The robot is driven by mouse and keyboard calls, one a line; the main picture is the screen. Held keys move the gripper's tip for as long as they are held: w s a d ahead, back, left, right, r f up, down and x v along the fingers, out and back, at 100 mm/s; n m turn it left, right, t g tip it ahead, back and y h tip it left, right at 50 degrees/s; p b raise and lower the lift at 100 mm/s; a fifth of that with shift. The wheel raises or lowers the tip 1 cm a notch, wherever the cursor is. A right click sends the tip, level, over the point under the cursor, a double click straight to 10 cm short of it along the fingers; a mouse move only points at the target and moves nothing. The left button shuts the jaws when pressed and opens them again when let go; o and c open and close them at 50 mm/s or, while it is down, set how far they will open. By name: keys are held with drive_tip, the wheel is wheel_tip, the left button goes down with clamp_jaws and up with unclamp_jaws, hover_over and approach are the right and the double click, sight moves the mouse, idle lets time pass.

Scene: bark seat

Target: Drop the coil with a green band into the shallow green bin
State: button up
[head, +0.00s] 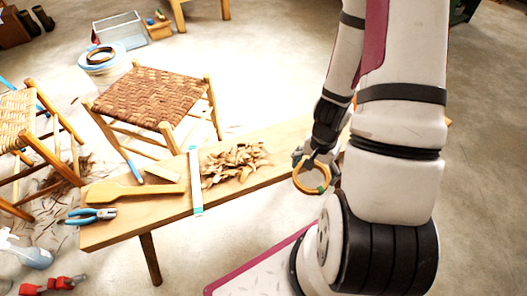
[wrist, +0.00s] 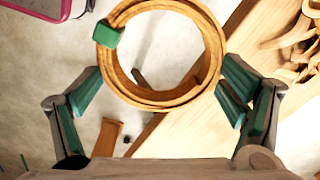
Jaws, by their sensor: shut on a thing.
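The coil is a tan ring of wound strips (head: 296,179) with a green band on it. It hangs in my gripper (head: 314,162) just off the front long side of the bench, with floor below. In the wrist view the coil (wrist: 214,45) fills the top middle, its green band (wrist: 106,35) at upper left. My gripper's green-padded fingers (wrist: 160,88) are at its left and right sides, shut on it. I cannot make out a shallow green bin for certain; a dark green thing (head: 462,12) is cut off at the top right edge in the head view.
The low wooden bench (head: 165,208) holds shavings (head: 233,164), a wooden paddle (head: 130,191), a pale strip (head: 196,182) and blue pliers (head: 91,215). Woven stools (head: 152,97) stand behind it. A bucket (head: 105,66), clear bin (head: 118,32) and wooden box (head: 158,30) are farther back.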

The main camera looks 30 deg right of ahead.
hover_over(291, 148)
drive_tip(key=shift+s+f+b, duration=0.1)
drive_tip(key=shift+f+b, duration=0.3)
drive_tip(key=shift+f, duration=0.35)
drive_tip(key=shift+f+b, duration=0.95)
drive_tip(key=shift+f, duration=0.75)
drive_tip(key=shift+f, duration=0.2)
drive_tip(key=o, duration=0.9)
drive_tip(key=shift+o, duration=0.2)
drive_tip(key=shift+r, duration=0.1)
